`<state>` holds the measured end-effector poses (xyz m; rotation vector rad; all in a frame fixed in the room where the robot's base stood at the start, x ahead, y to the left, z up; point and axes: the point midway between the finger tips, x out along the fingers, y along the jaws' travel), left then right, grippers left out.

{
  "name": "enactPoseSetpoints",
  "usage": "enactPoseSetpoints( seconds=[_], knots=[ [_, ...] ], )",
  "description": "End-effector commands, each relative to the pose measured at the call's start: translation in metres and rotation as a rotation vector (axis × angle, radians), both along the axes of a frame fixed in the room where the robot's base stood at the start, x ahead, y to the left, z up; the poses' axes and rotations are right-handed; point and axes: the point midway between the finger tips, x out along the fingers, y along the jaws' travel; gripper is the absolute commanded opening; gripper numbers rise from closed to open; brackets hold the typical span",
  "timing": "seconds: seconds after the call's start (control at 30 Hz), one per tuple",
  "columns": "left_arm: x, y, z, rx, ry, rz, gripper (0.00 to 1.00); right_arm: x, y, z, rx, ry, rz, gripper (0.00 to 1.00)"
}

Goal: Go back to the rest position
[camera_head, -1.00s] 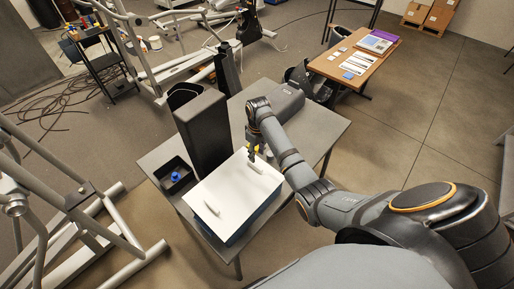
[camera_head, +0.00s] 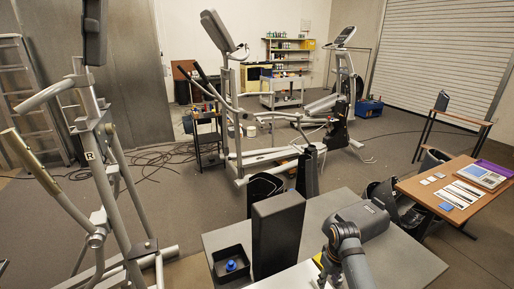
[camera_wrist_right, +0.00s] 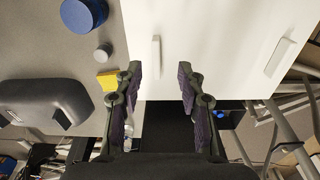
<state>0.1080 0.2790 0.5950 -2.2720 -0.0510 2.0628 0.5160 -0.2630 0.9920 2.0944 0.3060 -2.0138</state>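My right gripper (camera_wrist_right: 160,78) is open in the right wrist view. Its two fingers are apart over a white box lid (camera_wrist_right: 215,35). A white handle (camera_wrist_right: 156,55) on the lid lies between or just beyond the fingertips; nothing is visibly gripped. In the head view my right arm comes in at the bottom, and the gripper is mostly cut off or hidden behind the wrist. Only a strip of the white lid (camera_head: 288,277) shows there, at the lower edge. My left gripper is not in view.
A grey table (camera_head: 408,262) carries a tall black box (camera_head: 278,235), a dark tray (camera_head: 217,262) with a blue item (camera_head: 231,266), and a dark grey rounded housing (camera_head: 362,220). Elliptical machines stand left and behind. A wooden table (camera_head: 410,187) stands right. Open floor lies between.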

Motion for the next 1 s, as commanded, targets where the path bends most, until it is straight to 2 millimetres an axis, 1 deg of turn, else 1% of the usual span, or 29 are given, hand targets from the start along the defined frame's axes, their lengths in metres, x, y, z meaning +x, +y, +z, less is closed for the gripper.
enactPoseSetpoints(
  seconds=[0.03,0.1,0.2,0.3,0.5,0.77,0.97,1.0],
  knots=[
    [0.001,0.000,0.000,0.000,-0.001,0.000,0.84,-0.025,0.002,-0.012,-0.013,-0.019,-0.018,0.39],
    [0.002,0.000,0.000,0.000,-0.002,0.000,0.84,-0.056,0.006,-0.019,-0.029,-0.063,-0.052,0.39],
    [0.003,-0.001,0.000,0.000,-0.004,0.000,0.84,-0.090,0.009,-0.019,-0.039,-0.117,-0.090,0.39],
    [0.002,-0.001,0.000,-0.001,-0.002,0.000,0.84,-0.117,0.013,-0.014,-0.044,-0.158,-0.121,0.39],
    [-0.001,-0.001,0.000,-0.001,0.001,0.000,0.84,-0.160,0.018,0.003,-0.044,-0.221,-0.168,0.39],
    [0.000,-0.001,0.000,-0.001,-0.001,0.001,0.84,-0.199,0.023,0.031,-0.034,-0.286,-0.220,0.39],
    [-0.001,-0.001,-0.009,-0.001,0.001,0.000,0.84,-0.189,0.018,-0.025,-0.037,-0.268,-0.227,0.39],
    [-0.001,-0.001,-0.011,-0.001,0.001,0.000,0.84,-0.187,0.017,-0.038,-0.038,-0.262,-0.228,0.39]
  ],
)
